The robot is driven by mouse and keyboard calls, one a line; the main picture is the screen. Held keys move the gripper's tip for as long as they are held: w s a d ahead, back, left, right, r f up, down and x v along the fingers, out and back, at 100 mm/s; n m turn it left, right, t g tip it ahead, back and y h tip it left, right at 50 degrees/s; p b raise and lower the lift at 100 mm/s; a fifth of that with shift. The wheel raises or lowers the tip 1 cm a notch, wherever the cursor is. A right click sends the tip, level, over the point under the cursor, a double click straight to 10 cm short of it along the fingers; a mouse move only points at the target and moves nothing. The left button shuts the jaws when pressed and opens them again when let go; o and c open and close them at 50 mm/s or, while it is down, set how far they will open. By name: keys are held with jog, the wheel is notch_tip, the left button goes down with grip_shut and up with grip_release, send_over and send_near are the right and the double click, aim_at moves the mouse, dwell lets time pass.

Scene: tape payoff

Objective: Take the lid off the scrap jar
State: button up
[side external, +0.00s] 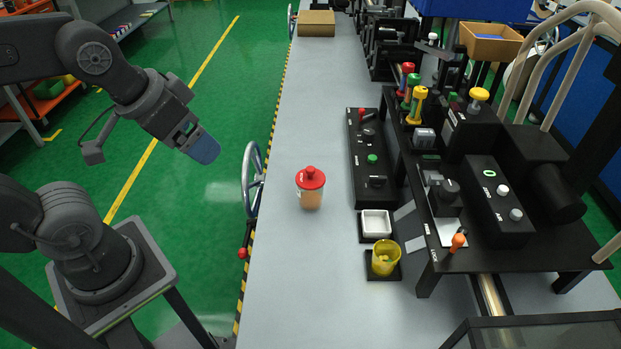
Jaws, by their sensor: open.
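The scrap jar (310,199) stands upright on the grey bench. Its body is orange-brown and looks see-through. A red lid (311,179) with a round knob on top sits on the jar. My gripper (205,150) is at the left, over the green floor, clear of the bench edge and well apart from the jar. It is open with nothing seen in it. Its fingers show as a blue-grey block, and the gap between them is hidden from this side.
Right of the jar are a black control panel (366,150), a white tray (376,224) and a yellow cup (386,257). A handwheel (252,180) and a red-knobbed lever (243,253) line the bench's left edge. The bench around the jar is clear.

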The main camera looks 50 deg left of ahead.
jog(key=shift+o, duration=0.3)
jog(key=n+g+y, duration=0.2)
jog(key=n+y, duration=0.1)
jog(key=n, duration=0.6)
send_over(310, 169)
jog(key=s+d, duration=0.3)
jog(key=d, duration=0.1)
notch_tip(310, 169, down, 5)
jog(key=shift+g, duration=0.3)
jog(key=x, duration=1.3)
jog(key=shift+a, duration=0.4)
jog(key=shift+r, duration=0.1)
jog(key=c, duration=0.9)
